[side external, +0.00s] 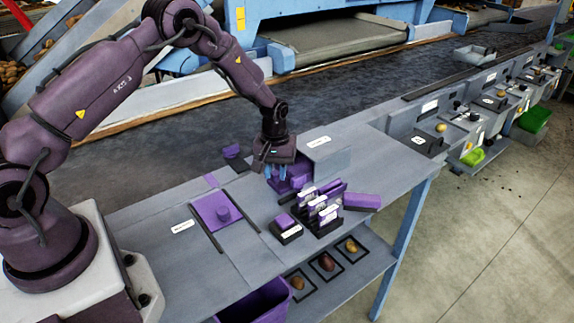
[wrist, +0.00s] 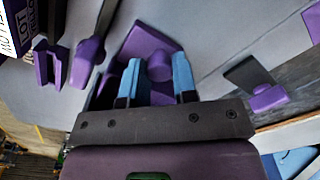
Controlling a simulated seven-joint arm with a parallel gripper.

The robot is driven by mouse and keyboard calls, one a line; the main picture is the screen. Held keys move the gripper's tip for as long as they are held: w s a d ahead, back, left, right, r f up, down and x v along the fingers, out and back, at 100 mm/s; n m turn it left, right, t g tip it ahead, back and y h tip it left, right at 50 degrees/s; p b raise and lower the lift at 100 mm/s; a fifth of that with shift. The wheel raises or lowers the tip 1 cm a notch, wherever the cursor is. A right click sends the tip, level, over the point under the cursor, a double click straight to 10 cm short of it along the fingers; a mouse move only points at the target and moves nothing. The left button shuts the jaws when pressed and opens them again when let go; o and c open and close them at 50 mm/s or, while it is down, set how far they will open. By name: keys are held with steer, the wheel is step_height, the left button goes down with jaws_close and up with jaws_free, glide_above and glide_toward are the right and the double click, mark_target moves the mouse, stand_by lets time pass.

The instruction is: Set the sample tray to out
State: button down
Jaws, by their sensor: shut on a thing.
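My gripper (side external: 279,176) points down over the workbench, its blue fingers low beside a purple tray-like piece (side external: 293,184). In the wrist view the two fingers (wrist: 158,92) stand either side of the round knob of this purple piece (wrist: 143,42), and I am shut on it. I take it to be the sample tray; its label is too small to read. The contact itself is partly hidden by the fingers.
A card rack (side external: 321,222) stands close in front, with a purple block (side external: 362,201) to its right. A small dark piece with purple (side external: 233,156) sits behind. The dark belt (side external: 150,160) runs along the back.

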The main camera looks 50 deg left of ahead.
steer(key=s, duration=0.9)
steer(key=shift+s, duration=0.25)
steer(key=c, duration=1.2)
jaws_free()
steer(key=shift+o, duration=0.2)
steer(key=shift+w+r, duration=0.1)
steer(key=shift+r, duration=0.3)
step_height(320, 180, up, 12)
